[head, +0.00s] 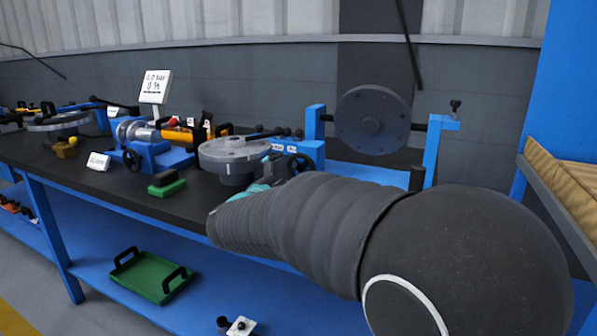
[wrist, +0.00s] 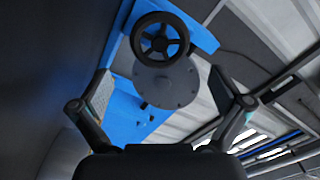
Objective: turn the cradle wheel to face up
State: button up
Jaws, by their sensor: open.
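The blue cradle (head: 313,130) stands at the right end of the bench, its posts on either side of a grey flanged disc (head: 372,118). The disc stands on edge, its flat face towards the head camera. In the wrist view a black handwheel (wrist: 160,38) with spokes sits by a grey round plate (wrist: 167,85) and blue framework. My gripper (wrist: 160,78) is open and empty, its fingers wide apart either side of the plate and wheel in the picture. I cannot tell the distance between them. In the head view my arm hides most of my gripper.
A round grey flanged part (head: 235,150) stands on the bench left of the cradle. A blue fixture (head: 160,155), a green block (head: 167,187) and a white sign (head: 156,86) are further left. A green tray (head: 150,278) lies on the lower shelf.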

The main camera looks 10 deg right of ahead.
jog(key=v, duration=0.5)
jog(key=shift+r, duration=0.1)
